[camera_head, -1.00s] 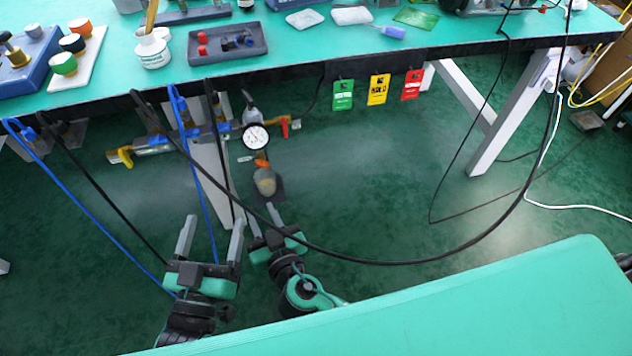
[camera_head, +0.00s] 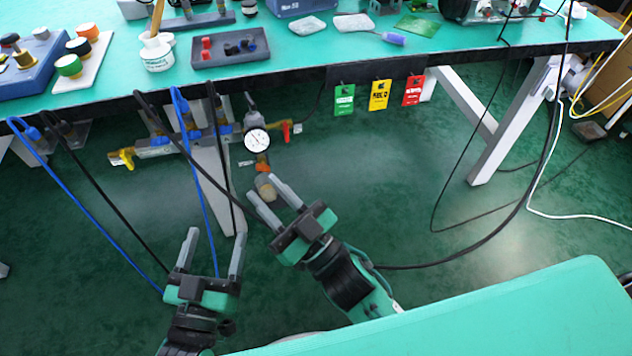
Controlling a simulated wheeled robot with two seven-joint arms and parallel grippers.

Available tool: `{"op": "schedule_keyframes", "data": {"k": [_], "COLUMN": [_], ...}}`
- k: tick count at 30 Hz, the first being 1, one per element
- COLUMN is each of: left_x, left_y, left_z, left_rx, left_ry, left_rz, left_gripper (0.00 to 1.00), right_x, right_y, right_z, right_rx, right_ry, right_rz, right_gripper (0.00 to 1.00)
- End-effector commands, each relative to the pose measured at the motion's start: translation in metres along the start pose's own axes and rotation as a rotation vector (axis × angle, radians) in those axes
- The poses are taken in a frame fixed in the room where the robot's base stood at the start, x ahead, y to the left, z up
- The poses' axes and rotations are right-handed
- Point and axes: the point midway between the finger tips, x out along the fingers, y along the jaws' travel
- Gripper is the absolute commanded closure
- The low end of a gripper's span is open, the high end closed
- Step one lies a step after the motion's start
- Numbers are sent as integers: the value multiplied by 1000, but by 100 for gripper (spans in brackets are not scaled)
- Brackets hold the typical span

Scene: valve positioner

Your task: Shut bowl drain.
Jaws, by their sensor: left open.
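The bowl (camera_head: 265,186) is a small greyish, rounded body hanging under the pressure gauge (camera_head: 256,141) below the bench edge. Its lower end and any drain there are hidden by my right gripper. My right gripper (camera_head: 262,188) reaches up from below right, with its fingers partly apart and its tips at the bowl's lower part in the picture. I cannot tell whether they touch it. My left gripper (camera_head: 215,233) is open and empty, pointing up, lower left of the bowl.
A yellow handle (camera_head: 122,158) and a red handle (camera_head: 287,131) sit on the pipe line. Blue hoses (camera_head: 90,218) and black hoses hang in front, one passing close to my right gripper. Green, yellow (camera_head: 380,95) and red tags hang from the bench. Floor to the right is mostly clear.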

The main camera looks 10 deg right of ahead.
Motion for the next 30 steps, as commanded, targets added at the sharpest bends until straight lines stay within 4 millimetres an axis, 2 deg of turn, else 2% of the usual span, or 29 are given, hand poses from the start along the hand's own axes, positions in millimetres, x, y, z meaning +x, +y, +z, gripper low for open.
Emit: {"op": "schedule_keyframes", "data": {"k": [6, 15, 21, 30], "left_x": [0, -1, -1, -1], "left_y": [0, -1, -1, -1], "left_z": [3, 5, 6, 6], "left_rx": [0, 0, 0, 0], "left_ry": [0, 0, 0, 0], "left_rz": [0, 0, 0, 0], "left_gripper": [25, 25, 25, 25], "right_x": [-8, -22, -26, -27], "right_y": [12, 28, 32, 33], "right_z": [-41, -84, -97, -99], "right_rx": [-27, -68, -82, -83], "right_ry": [158, 326, 376, 382], "right_rz": [3, 30, 42, 44], "right_gripper": [69, 69, 69, 69]}}
